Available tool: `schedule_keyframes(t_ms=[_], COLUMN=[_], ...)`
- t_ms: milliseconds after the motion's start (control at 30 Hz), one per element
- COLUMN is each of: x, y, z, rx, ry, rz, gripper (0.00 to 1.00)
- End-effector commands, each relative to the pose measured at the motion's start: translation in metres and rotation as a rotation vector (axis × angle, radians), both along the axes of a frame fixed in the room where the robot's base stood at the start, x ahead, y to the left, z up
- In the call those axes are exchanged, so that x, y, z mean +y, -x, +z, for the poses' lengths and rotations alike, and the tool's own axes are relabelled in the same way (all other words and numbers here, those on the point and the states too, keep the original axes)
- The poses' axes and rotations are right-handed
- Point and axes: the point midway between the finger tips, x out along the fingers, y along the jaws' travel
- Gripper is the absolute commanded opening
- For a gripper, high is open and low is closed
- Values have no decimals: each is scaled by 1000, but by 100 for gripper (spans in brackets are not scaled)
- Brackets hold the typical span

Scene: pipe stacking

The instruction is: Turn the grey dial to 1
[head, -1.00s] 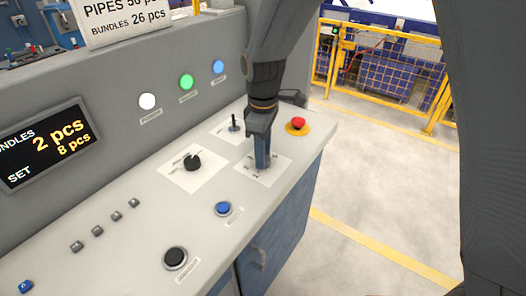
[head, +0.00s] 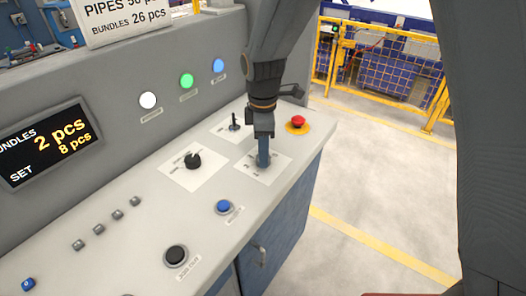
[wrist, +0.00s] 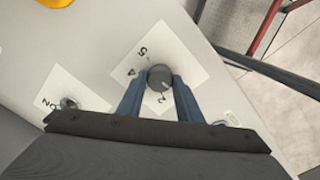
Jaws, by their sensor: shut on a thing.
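The grey dial (wrist: 160,76) sits on a white plate with numbers around it, of which 5, 4 and 2 can be read in the wrist view. My gripper (wrist: 158,84) is shut on the dial, with one blue finger on each side of it. In the head view my gripper (head: 263,163) points straight down at the white plate (head: 280,166) and hides the dial. The number the dial points to cannot be told clearly.
A red emergency button (head: 298,121) on a yellow base stands just right of my gripper. A black knob (head: 193,160), a small lever (head: 234,123) and a blue button (head: 223,207) are nearby. The console's front edge is close.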

Motion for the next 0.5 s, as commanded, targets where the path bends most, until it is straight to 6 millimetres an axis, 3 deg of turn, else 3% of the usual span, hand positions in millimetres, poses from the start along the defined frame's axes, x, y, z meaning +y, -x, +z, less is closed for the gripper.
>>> schedule_keyframes(t_ms=[133, 167, 233, 500], x=[0, 0, 0, 0], y=[0, 0, 0, 0], z=[0, 0, 0, 0], rx=[-1, -1, -1, -1], ry=[0, 0, 0, 0], rz=[2, 2, 1, 0], gripper=[10, 37, 49, 51])
